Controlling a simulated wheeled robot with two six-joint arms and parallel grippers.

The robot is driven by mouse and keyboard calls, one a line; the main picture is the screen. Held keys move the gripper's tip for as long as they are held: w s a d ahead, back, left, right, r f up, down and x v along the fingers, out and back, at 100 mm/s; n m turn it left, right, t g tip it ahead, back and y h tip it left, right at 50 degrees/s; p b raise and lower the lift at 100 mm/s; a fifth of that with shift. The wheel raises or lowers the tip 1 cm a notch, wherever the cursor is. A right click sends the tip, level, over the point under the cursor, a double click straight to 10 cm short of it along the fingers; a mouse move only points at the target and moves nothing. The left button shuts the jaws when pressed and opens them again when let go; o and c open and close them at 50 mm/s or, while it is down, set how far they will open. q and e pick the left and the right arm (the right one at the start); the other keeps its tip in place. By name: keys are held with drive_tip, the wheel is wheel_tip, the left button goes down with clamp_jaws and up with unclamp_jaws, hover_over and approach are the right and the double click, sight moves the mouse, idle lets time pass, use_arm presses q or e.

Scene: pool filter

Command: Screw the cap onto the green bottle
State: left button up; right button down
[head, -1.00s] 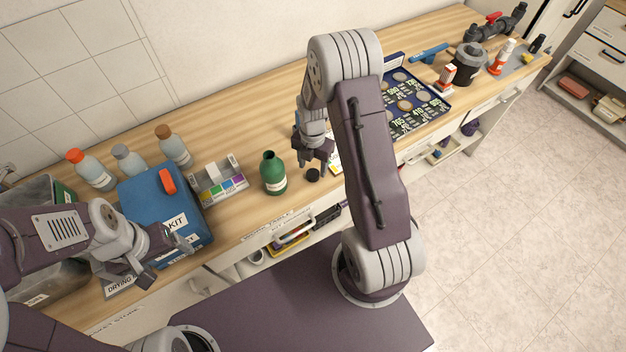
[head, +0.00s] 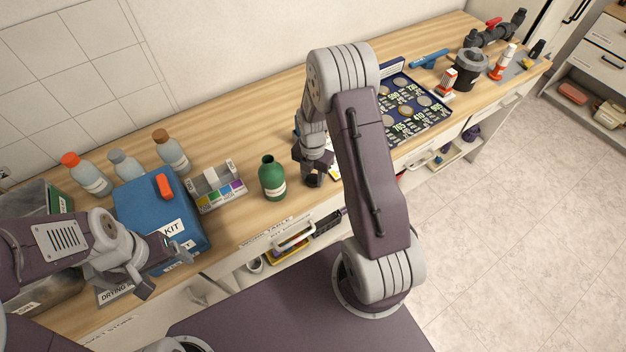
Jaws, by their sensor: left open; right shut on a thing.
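The green bottle (head: 272,180) stands upright and uncapped on the wooden bench, with a pale label on its front. My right gripper (head: 313,177) is low over the bench just right of the bottle, apart from it. It is shut on the small black cap (head: 313,182), which is mostly hidden between the fingers. My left gripper (head: 164,267) is open and empty at the bench's front edge, in front of the blue kit box.
The blue kit box (head: 150,205) and a test tray with coloured squares (head: 216,188) stand left of the bottle. Several capped bottles (head: 172,152) are behind. A dark blue coin-like panel (head: 415,110) lies to the right. The bench behind the green bottle is clear.

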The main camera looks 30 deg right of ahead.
sight(313, 179)
drive_tip(key=shift+r+p, duration=3.55)
drive_tip(key=shift+r, duration=0.55)
drive_tip(key=shift+f, duration=0.1)
